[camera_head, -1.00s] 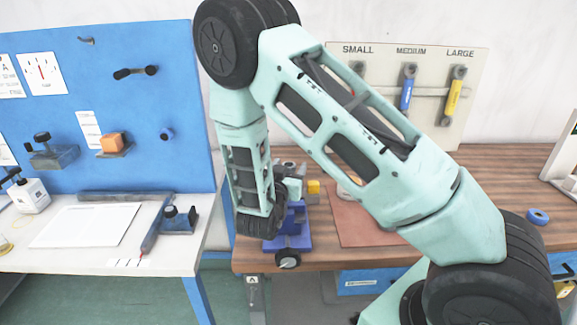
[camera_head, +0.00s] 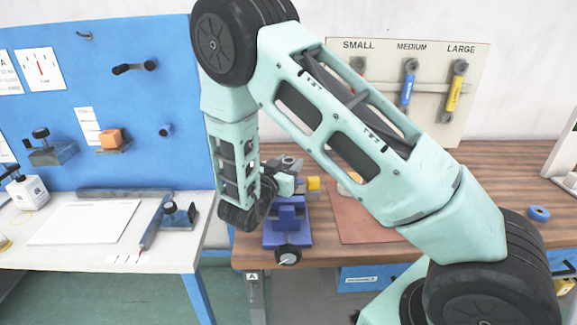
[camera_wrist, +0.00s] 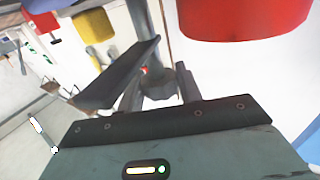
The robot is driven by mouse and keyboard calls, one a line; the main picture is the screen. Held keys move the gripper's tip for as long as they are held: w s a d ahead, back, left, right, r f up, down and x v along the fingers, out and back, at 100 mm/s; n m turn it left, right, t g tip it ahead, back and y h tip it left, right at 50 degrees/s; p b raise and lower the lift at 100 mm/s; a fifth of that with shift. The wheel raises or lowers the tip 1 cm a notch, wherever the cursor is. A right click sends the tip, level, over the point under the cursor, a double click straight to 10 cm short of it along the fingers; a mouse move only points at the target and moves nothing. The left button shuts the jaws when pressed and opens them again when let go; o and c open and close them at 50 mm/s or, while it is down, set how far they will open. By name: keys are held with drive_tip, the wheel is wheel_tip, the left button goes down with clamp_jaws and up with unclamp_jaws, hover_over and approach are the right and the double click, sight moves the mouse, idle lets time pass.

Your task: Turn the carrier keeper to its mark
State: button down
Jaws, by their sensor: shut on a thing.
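My gripper (camera_wrist: 160,88) shows in the wrist view, its dark fingers closed around a small grey part (camera_wrist: 163,78). I cannot tell for sure whether this part is the carrier keeper. In the head view, my wrist is beside the top of a blue vise-like fixture (camera_head: 288,228) at the bench's left end. A yellow block (camera_head: 313,183) shows just right of the fixture's top. My own wrist and arm partly hide this area, and no mark can be made out.
A wooden bench (camera_head: 480,185) carries a reddish-brown mat (camera_head: 368,228) and a blue ring (camera_head: 539,214). A white table (camera_head: 60,260) with a blue pegboard (camera_head: 100,90) stands left. In the wrist view, a large red object (camera_wrist: 245,18) is close at upper right.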

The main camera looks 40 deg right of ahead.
drive_tip(key=m+g+h, duration=0.1)
drive_tip(key=m+g, duration=0.1)
drive_tip(key=g, duration=0.2)
drive_tip(key=m+g+b, duration=0.1)
drive_tip(key=m+g, duration=0.2)
drive_tip(key=g, duration=0.1)
drive_tip(key=shift+h+b, duration=0.3)
drive_tip(key=shift+h, duration=0.1)
drive_tip(key=shift+m+g, duration=0.4)
drive_tip(key=c, duration=0.9)
unclamp_jaws()
drive_tip(key=shift+c, duration=0.2)
drive_tip(key=a+b, duration=0.4)
drive_tip(key=a, duration=1.3)
drive_tip(key=shift+w+a+b, duration=0.2)
drive_tip(key=shift+w+b, duration=0.1)
drive_tip(key=shift+w, duration=0.1)
